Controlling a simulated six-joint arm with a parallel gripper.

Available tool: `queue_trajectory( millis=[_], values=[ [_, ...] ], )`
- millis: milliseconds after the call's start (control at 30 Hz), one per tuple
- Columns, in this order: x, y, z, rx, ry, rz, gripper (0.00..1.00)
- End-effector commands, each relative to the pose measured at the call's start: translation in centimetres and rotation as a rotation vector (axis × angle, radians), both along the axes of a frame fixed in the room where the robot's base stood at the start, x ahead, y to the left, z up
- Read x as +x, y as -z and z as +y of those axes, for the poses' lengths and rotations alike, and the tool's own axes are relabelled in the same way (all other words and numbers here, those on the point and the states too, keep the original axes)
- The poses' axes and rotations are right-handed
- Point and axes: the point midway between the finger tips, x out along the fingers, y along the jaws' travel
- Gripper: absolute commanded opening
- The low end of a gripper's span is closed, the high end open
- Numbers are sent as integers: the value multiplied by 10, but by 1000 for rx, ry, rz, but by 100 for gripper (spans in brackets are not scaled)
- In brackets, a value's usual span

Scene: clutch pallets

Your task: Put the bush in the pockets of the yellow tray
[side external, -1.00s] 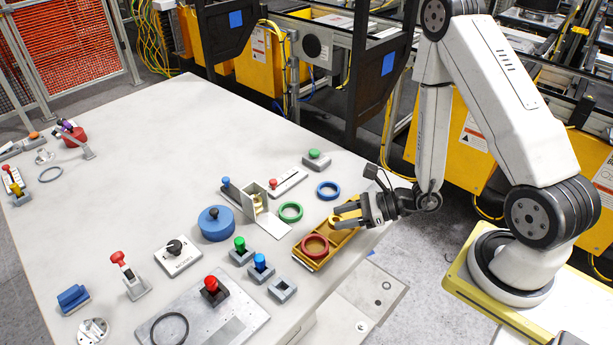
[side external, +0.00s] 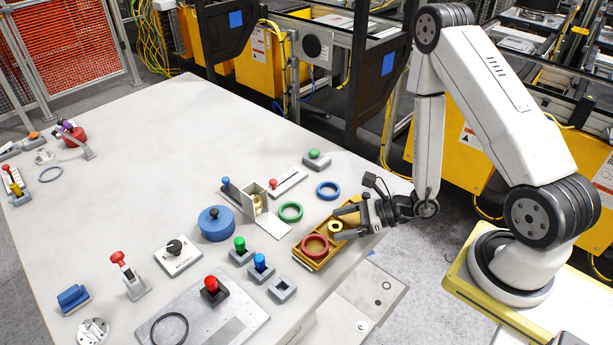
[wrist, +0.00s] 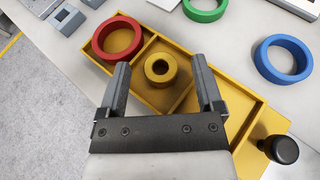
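The yellow tray (side external: 318,262) lies near the table's edge and also fills the middle of the wrist view (wrist: 225,118). The brass-yellow bush (wrist: 160,81) stands upright in its middle pocket, hole facing up; in the side view the bush (side external: 335,227) shows just off the fingertips. My gripper (side external: 339,223) is open over the tray. In the wrist view its fingers (wrist: 160,66) are spread on either side of the bush, with clear gaps. A red ring (wrist: 98,42) is at the tray's left pocket. The pocket right of the bush looks empty.
A green ring (side external: 281,212) and a blue ring (side external: 319,191) lie on the table beyond the tray. A grey square block (side external: 283,296) is left of the tray.

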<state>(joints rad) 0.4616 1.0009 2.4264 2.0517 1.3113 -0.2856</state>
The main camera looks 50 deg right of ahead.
Motion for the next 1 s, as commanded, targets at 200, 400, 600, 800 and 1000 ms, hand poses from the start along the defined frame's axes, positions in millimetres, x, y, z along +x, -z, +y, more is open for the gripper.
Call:
queue_trajectory(
  millis=[200, 400, 600, 800, 1000],
  values=[
    [0, 0, 0, 0, 0, 0, 84],
    [0, -2, 0, 0, 0, 0, 84],
    [-5, -6, -5, 1, 4, 0, 84],
    [-16, -12, -15, 0, 4, 1, 84],
    [-28, -18, -26, 1, 6, 1, 84]
  ],
)
